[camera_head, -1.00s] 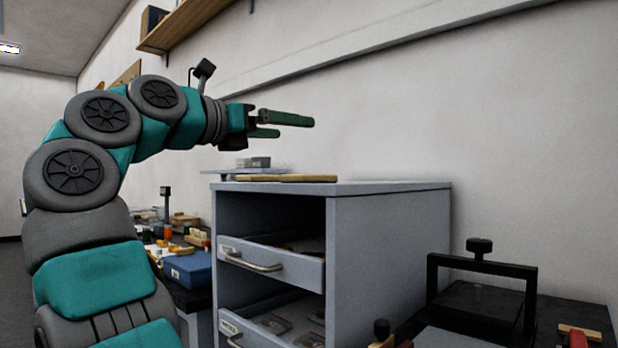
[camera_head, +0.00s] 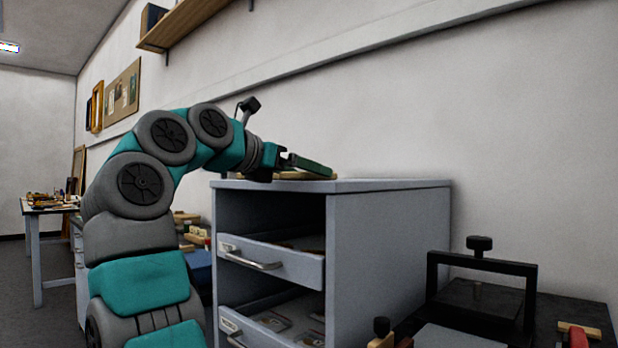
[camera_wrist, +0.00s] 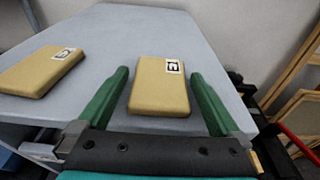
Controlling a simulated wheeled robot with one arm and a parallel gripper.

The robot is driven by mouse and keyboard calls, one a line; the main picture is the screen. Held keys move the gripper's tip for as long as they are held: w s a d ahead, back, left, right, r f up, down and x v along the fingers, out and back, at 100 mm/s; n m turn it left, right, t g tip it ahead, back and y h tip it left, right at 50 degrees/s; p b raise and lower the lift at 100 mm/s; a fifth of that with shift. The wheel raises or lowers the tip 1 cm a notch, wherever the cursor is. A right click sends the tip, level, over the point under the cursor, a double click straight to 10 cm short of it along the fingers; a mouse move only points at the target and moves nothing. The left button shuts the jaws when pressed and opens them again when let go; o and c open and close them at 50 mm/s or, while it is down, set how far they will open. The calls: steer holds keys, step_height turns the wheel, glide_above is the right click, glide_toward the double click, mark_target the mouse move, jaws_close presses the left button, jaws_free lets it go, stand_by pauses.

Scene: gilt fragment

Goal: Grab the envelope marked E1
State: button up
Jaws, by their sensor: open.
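A thick tan envelope (camera_wrist: 160,92) lies flat on the cabinet top in the wrist view. Its white label (camera_wrist: 172,67) is turned sideways and seems to read E1, though it is small. My gripper (camera_wrist: 158,75) is open, with one green finger on each side of this envelope and a gap on both sides; nothing is held. A second tan envelope (camera_wrist: 40,72) lies to the left, outside the fingers, its label too small to read surely. In the head view my gripper (camera_head: 312,166) is low over the cabinet top and partly hides the tan edge of an envelope.
The grey cabinet (camera_head: 390,240) has two drawers pulled partly out, the upper one (camera_head: 270,262) under my arm's side. A black press (camera_head: 480,290) stands at the right. The wall is close behind the cabinet. A wall shelf (camera_head: 190,27) hangs above.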

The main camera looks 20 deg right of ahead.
steer(key=shift+d, duration=0.25)
steer(key=c, duration=1.3)
steer(key=shift+r+p, duration=1.1)
steer(key=shift+r, duration=0.65)
steer(key=s+d+b, duration=0.1)
steer(key=s+b, duration=0.1)
steer(key=s, duration=0.3)
steer(key=s+d+r+b, duration=0.1)
steer(key=s+d+b, duration=0.1)
steer(key=s, duration=0.3)
steer(key=s+d+b, duration=0.2)
steer(key=s, duration=0.3)
steer(key=shift+r, duration=0.2)
